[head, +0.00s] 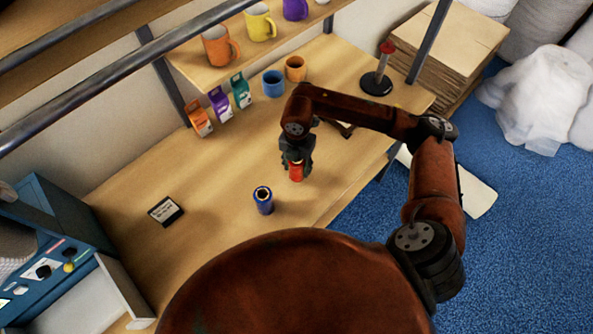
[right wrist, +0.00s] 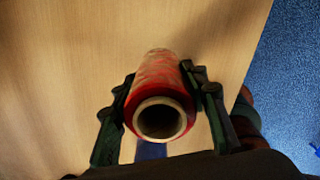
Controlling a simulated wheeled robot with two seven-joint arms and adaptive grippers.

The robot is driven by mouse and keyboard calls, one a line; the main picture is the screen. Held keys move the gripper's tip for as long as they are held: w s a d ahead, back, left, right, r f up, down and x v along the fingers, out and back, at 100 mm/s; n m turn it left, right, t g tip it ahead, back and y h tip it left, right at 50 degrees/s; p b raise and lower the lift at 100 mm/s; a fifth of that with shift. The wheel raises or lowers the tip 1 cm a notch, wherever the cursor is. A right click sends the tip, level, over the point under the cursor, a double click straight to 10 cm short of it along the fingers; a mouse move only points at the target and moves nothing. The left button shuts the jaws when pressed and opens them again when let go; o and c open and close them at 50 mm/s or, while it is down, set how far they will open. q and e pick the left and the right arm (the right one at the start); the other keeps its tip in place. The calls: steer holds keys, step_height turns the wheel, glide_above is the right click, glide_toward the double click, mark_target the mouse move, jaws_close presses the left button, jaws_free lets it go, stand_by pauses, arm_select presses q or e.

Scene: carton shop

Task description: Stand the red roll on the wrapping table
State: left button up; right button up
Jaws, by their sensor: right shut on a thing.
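The red roll (head: 296,173) is between the fingers of my right gripper (head: 297,160), over the front part of the wrapping table (head: 225,165). In the right wrist view the two dark fingers close on the sides of the red roll (right wrist: 158,80), and its hollow end faces the camera. The roll looks roughly upright. I cannot tell whether its lower end touches the table. My left gripper is not in view.
A blue roll (head: 263,203) stands just left of the red one. A small dark label card (head: 166,211) lies further left. Cartons (head: 220,103), a blue cup (head: 273,84) and an orange cup (head: 295,69) stand behind. A spindle on a black base (head: 376,84) stands back right.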

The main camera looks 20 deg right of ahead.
mark_target(297, 171)
steer(key=shift+f, duration=1.35)
steer(key=shift+f, duration=0.15)
steer(key=o, duration=1.3)
step_height(297, 171, up, 12)
steer(key=shift+s+r, duration=0.1)
steer(key=shift+r, duration=0.1)
